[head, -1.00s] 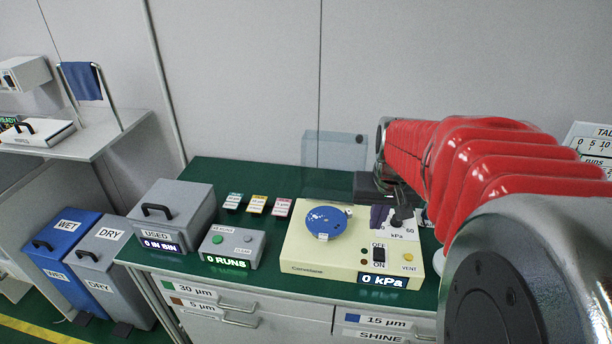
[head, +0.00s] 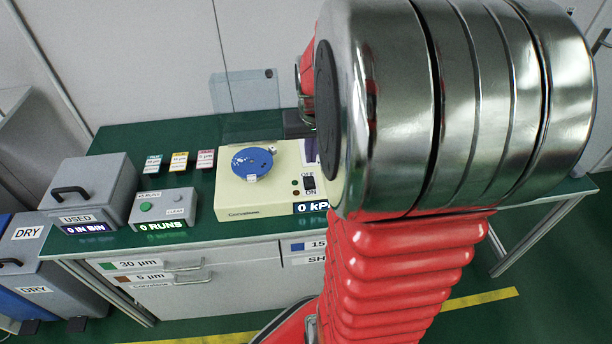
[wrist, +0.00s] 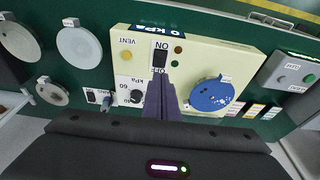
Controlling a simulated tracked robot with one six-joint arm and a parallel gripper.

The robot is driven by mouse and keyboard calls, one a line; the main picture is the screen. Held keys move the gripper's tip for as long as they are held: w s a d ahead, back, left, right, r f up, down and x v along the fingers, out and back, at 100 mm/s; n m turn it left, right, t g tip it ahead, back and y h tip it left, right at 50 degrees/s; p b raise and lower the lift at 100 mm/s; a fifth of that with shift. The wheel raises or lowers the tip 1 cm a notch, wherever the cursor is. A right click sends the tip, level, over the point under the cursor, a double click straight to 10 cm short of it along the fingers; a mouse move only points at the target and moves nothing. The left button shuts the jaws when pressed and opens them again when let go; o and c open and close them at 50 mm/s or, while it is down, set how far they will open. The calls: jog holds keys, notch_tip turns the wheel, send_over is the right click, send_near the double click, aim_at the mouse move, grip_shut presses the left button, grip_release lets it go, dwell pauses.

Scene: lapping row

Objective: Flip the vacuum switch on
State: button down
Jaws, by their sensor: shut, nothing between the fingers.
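The vacuum switch (head: 308,182) is a small black rocker on the cream vacuum unit (head: 230,200), with OFF above it and ON below. In the wrist view the switch (wrist: 160,58) shows upside down, just beyond my fingertips. The unit's display (head: 310,207) reads 0 kPa. My gripper (wrist: 160,82) is shut and empty, its dark fingers partly covering the OFF label. I cannot tell whether the fingertips touch the rocker. In the head view my arm hides most of the gripper and the unit's right part.
A blue disc (head: 252,160) sits on the unit's top. In the wrist view a yellow VENT button (wrist: 126,54) and a kPa gauge (wrist: 132,90) are beside the switch. The grey runs counter (head: 160,207) and USED bin (head: 85,190) stand to the left.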

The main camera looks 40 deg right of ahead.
send_over(309, 181)
jog(key=s+a, duration=0.1)
jog(key=s, duration=0.1)
jog(key=f, duration=0.9)
jog(key=shift+w+a+f, duration=0.1)
jog(key=shift+a+f, duration=0.1)
jog(key=shift+f, duration=0.9)
jog(key=shift+w+d+r, duration=0.35)
jog(key=shift+w+r, duration=0.05)
jog(key=shift+w, duration=0.1)
jog(key=shift+r, duration=0.1)
